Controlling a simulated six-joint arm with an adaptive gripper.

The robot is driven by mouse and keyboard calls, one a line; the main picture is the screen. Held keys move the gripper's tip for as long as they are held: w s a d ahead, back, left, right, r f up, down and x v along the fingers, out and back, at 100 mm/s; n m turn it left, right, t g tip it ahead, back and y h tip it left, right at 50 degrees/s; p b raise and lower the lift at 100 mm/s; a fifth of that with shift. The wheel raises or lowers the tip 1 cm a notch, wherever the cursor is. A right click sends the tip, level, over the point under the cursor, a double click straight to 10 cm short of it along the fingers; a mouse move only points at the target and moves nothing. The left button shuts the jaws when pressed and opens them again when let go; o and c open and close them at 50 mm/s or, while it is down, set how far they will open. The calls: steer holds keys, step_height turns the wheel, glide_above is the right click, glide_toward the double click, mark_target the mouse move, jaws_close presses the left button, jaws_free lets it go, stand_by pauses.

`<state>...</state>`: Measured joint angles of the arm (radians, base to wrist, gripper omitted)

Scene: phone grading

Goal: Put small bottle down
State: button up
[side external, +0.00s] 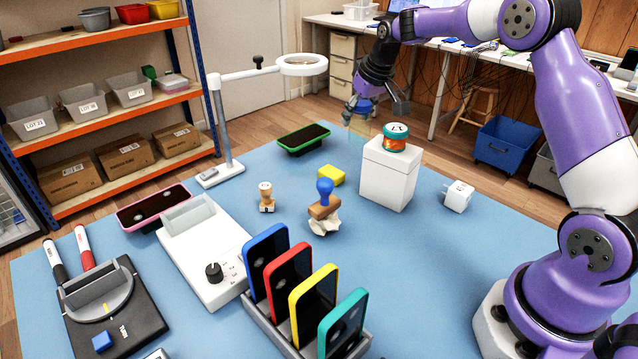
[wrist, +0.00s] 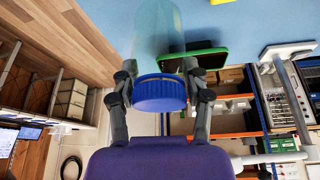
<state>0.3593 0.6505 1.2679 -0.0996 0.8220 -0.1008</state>
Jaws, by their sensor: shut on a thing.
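The small bottle has a clear, see-through body (wrist: 158,35) and a ribbed blue cap (wrist: 160,93). My gripper (wrist: 162,85) is shut on it, with one finger on each side near the cap. In the side external view my gripper (side external: 364,103) is at the back of the blue mat (side external: 405,238), left of the white box. The bottle's faint body (side external: 359,127) hangs below the fingers there. Whether its base touches anything is hard to tell.
A white box (side external: 387,180) bearing an orange-and-teal jar (side external: 396,137) stands close to the right. A yellow block (side external: 331,175), stamps and a lamp (side external: 222,130) stand nearby.

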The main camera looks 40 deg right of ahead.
mark_target(366, 132)
steer(key=shift+w+d+f, duration=0.1)
steer(key=shift+d+f, duration=0.6)
steer(key=shift+f, duration=0.4)
steer(key=shift+w+d+f, duration=0.1)
steer(key=shift+d+f, duration=0.55)
steer(key=shift+f, duration=0.4)
steer(key=shift+w+d+f, duration=0.1)
steer(key=shift+d+f, duration=0.6)
steer(key=shift+f, duration=0.4)
steer(key=shift+f, duration=0.15)
steer(key=o, duration=1.3)
